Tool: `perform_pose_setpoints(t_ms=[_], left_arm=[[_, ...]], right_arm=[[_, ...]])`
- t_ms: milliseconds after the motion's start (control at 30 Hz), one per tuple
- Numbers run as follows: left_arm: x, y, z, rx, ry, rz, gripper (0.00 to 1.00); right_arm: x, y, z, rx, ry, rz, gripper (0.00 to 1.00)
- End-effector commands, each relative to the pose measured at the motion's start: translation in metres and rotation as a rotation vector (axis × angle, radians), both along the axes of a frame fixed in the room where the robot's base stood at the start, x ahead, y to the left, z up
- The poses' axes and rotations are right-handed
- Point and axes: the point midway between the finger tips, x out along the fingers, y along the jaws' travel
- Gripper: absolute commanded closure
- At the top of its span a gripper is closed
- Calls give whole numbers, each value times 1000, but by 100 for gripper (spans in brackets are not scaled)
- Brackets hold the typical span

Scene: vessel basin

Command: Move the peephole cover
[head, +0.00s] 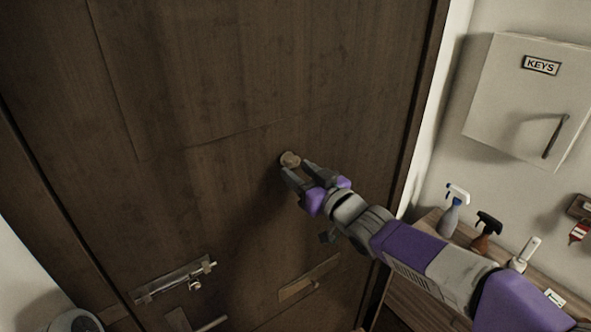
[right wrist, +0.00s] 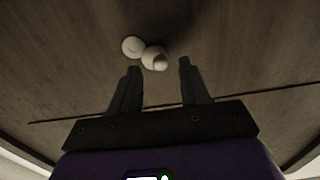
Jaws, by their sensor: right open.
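The peephole cover (head: 289,159) is a small, pale round piece on the dark wooden door (head: 200,70). In the right wrist view, two pale rounded parts show there side by side: a flat disc (right wrist: 131,46) and a knob-like piece (right wrist: 155,58) partly overlapping it. I cannot tell which is the cover and which the peephole. My right gripper (head: 296,168) is open, with its fingertips close to these parts. In the right wrist view, the knob-like piece lies just beyond the gap between the open fingers (right wrist: 159,66). My left gripper is not in view.
A sliding bolt (head: 175,281) and a mail-slot-like plate (head: 309,278) are lower on the door. A white KEYS cabinet (head: 525,95) hangs on the right wall. Spray bottles (head: 453,212) stand on a wooden shelf (head: 425,285) below it, near my right arm.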

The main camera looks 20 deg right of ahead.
Motion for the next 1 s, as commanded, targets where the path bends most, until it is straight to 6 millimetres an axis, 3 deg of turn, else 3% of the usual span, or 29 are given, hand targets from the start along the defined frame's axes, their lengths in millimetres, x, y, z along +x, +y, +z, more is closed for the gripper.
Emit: perform_pose_setpoints(t_ms=[200,500,800,1000], left_arm=[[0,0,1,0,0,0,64],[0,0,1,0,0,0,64],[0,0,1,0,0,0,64],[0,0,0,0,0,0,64]], right_arm=[[16,6,0,1,-1,1,54],[17,7,0,0,0,0,55],[17,6,0,0,0,0,100],[17,6,0,-5,-2,0,100]])
